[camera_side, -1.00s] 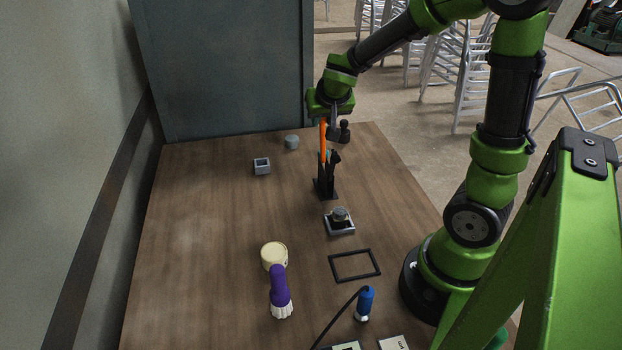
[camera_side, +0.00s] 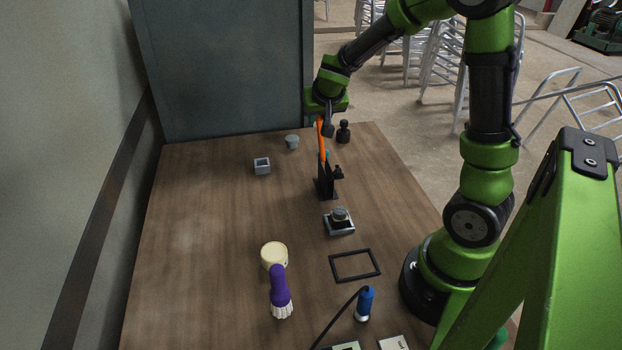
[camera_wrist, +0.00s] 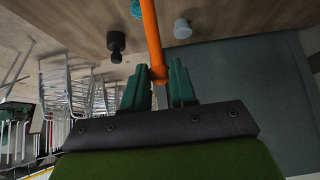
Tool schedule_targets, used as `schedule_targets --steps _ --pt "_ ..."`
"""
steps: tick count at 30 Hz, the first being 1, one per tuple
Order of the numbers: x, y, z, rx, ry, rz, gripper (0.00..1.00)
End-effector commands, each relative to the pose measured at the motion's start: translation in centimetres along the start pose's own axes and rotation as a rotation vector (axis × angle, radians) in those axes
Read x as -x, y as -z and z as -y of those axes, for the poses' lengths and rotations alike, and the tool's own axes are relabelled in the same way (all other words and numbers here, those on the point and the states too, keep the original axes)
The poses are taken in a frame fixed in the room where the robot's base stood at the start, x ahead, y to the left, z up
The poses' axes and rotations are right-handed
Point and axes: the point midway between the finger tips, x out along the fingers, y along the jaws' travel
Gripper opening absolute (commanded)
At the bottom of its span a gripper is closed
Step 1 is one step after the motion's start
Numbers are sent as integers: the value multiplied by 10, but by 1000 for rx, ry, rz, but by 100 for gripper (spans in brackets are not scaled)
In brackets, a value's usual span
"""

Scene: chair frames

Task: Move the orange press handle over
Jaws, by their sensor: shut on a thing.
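The orange press handle (camera_side: 322,142) rises from the black press (camera_side: 325,184) near the back of the wooden table (camera_side: 210,230). My gripper (camera_side: 323,120) is at the handle's upper end in the side view. In the wrist view the orange handle (camera_wrist: 151,38) runs down from the top, and its rounded end lies between the green fingers of my gripper (camera_wrist: 160,82). The gripper is shut on the handle. The side view does not show the fingertips clearly.
A black knob-like piece (camera_side: 343,131) and a grey cup (camera_side: 292,142) stand near the far edge. A grey square box (camera_side: 262,166) is to the left.

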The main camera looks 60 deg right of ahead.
Motion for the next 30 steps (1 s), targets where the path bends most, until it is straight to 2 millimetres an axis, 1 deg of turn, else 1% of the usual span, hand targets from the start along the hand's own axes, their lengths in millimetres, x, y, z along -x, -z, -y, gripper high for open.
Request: schedule_targets --steps 14,24,30 --pt "-5 3 0 1 1 -2 9" --pt "-28 6 1 2 1 -1 10" --pt "-35 8 1 1 2 -1 9"
